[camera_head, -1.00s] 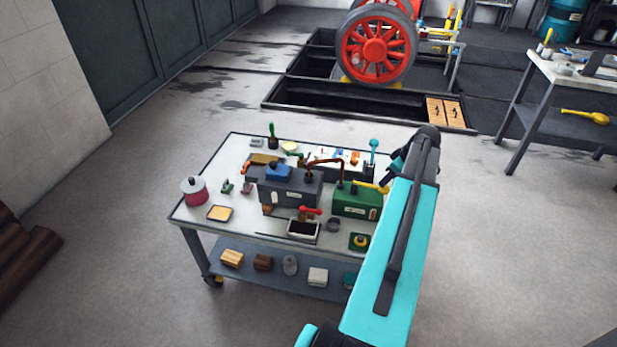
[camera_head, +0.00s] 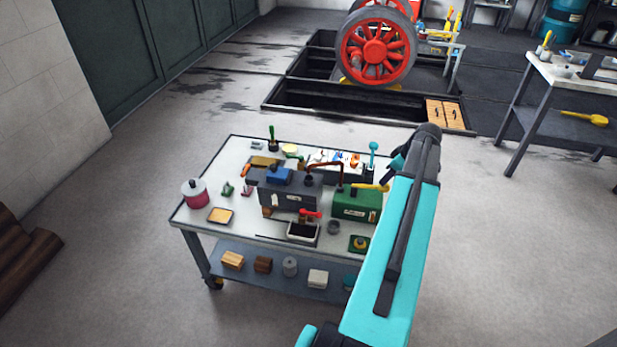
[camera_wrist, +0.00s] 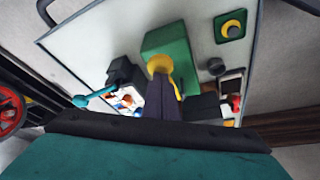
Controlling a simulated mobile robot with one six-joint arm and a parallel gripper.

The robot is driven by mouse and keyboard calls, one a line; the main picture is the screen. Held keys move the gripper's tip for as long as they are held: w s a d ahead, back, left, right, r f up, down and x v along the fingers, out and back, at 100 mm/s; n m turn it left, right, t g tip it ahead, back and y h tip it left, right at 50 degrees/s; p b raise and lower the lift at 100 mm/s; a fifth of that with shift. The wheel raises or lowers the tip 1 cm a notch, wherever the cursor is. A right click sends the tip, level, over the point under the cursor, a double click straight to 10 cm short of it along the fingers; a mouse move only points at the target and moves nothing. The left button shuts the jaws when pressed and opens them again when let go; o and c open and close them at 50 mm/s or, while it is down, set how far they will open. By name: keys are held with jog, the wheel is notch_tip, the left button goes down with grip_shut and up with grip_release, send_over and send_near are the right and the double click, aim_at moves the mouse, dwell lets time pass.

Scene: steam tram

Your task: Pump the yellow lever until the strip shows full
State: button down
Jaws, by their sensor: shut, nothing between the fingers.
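The yellow lever (camera_head: 370,187) sticks out above the green box (camera_head: 352,205) on the right of the worktable. In the wrist view the lever (camera_wrist: 160,63) shows as a yellow knob and shaft in front of the green box (camera_wrist: 168,42). My gripper (camera_wrist: 160,80) is shut and empty. Its dark fingertips overlap the lever in the wrist view, and I cannot tell if they touch it. In the head view my turquoise arm hides most of the gripper. A small pale label shows on the box's front; I cannot make out a strip reading.
A red-handled valve (camera_head: 310,213), a black tray (camera_head: 303,231) and a red pot (camera_head: 195,192) share the worktable (camera_head: 205,215).

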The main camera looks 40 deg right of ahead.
aim_at(385, 186)
jog(key=shift+r+p, duration=0.4)
jog(key=shift+r, duration=0.6)
jog(key=shift+f, duration=0.15)
jog(key=shift+f+b, duration=1.5)
jog(key=shift+f, duration=1)
jog(key=shift+r, duration=0.2)
jog(key=shift+r+p, duration=1.35)
jog(key=shift+r, duration=1.1)
jog(key=shift+f, duration=0.2)
jog(key=shift+r, duration=0.2)
dwell(0.7)
dwell(0.6)
